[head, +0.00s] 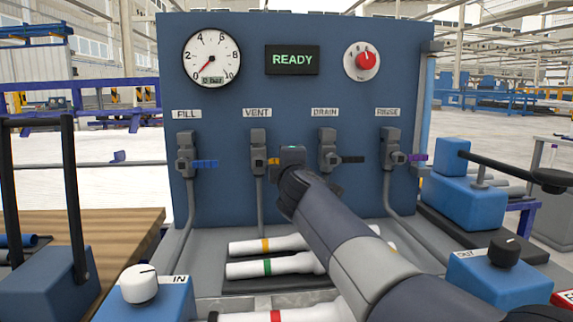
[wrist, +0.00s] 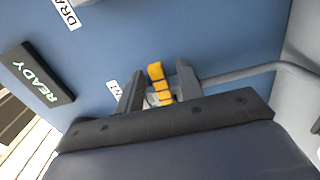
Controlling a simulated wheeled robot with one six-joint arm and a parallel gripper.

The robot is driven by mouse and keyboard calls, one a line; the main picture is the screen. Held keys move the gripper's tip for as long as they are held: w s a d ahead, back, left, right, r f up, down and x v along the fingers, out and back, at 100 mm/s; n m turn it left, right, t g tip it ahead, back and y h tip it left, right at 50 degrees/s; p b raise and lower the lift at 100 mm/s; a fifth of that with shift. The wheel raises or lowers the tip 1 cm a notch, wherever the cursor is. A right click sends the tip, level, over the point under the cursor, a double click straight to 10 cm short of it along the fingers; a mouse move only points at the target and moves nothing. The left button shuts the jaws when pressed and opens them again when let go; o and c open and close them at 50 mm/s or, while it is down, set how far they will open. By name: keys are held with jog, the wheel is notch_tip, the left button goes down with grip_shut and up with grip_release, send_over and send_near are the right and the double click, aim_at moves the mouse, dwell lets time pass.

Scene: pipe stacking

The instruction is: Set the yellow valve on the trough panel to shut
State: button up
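The yellow valve (head: 272,161) is under the VENT label on the blue trough panel (head: 225,112). Its handle sticks out to the right, level, and my arm's end partly hides it in the head view. In the wrist view the yellow handle (wrist: 160,85) stands between the two fingers of my gripper (wrist: 159,78). The fingers are apart, one on each side of the handle, with a small gap showing. In the head view my gripper (head: 291,154) is at the panel just right of the VENT valve body; its fingertips are hidden there.
The blue-handled FILL valve (head: 204,163) is to the left. The black-handled DRAIN valve (head: 351,159) is close right of my gripper, the purple-handled RINSE valve (head: 417,157) further right. White banded pipes (head: 268,245) lie in the trough below. The display (head: 292,60) reads READY.

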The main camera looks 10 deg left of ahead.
jog(key=b+v, duration=0.1)
jog(key=v, duration=0.8)
jog(key=shift+s, duration=0.3)
jog(key=p+x, duration=0.1)
jog(key=x, duration=0.9)
jog(key=shift+w+p, duration=0.3)
jog(key=shift+w, duration=0.1)
jog(key=b+v, duration=0.2)
jog(key=v, duration=0.9)
jog(key=p+x, duration=0.2)
jog(key=x, duration=0.9)
jog(key=shift+w+r+p, duration=0.1)
jog(key=shift+r+p, duration=0.2)
jog(key=shift+p, duration=0.2)
jog(key=shift+r+n+p, duration=0.25)
jog(key=shift+n+p, duration=0.2)
jog(key=shift+n, duration=0.45)
